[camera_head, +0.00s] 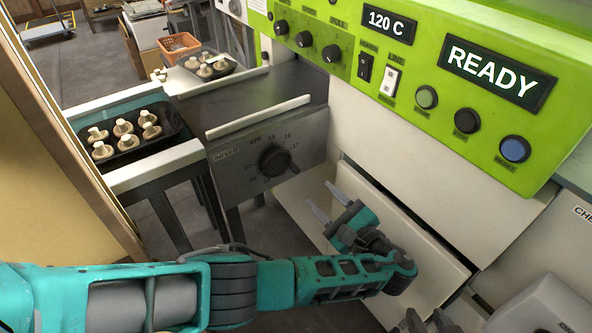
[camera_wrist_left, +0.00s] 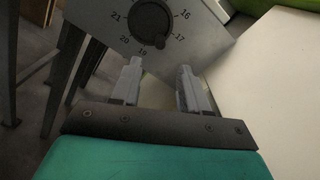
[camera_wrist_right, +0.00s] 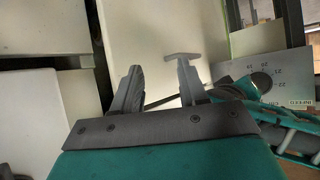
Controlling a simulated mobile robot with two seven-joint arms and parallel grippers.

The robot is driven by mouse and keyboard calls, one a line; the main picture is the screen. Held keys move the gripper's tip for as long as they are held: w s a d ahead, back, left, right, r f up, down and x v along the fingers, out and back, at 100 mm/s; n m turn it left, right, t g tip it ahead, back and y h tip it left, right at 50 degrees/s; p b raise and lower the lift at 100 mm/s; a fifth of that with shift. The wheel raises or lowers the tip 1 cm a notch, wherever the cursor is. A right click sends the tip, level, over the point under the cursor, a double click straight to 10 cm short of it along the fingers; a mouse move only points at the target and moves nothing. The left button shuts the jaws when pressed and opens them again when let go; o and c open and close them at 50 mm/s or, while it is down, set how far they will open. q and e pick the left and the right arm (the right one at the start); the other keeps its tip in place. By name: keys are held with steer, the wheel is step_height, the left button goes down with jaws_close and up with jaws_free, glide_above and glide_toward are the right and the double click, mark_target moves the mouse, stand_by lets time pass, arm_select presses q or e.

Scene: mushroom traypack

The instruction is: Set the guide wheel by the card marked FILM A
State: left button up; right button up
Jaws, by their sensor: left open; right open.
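The guide wheel is a dark round knob (camera_head: 275,161) on a grey plate (camera_head: 232,178) printed with numbers around it, at the end of the conveyor. In the left wrist view the wheel (camera_wrist_left: 151,22) stands just beyond the fingers, with 16, 17, 19, 20 and 21 legible. My left gripper (camera_head: 323,198) is open and empty, below and right of the wheel, apart from it. My right gripper (camera_wrist_right: 159,66) is open and empty; part of it shows at the bottom edge of the head view. I see no card reading FILM A. The wheel's exact setting cannot be told.
A green panel (camera_head: 352,66) shows 120 C and READY, with knobs, switches and buttons. A dark tray of mushrooms (camera_head: 152,158) sits at left; another tray (camera_head: 231,69) is farther back beside an orange basket (camera_head: 190,42). A tan wall edge (camera_head: 42,125) stands at far left.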

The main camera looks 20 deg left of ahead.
mark_target(298, 172)
arm_select(q)
steer(key=b+x, duration=0.1)
steer(key=x, duration=0.9)
steer(key=shift+d, duration=0.1)
jaws_close()
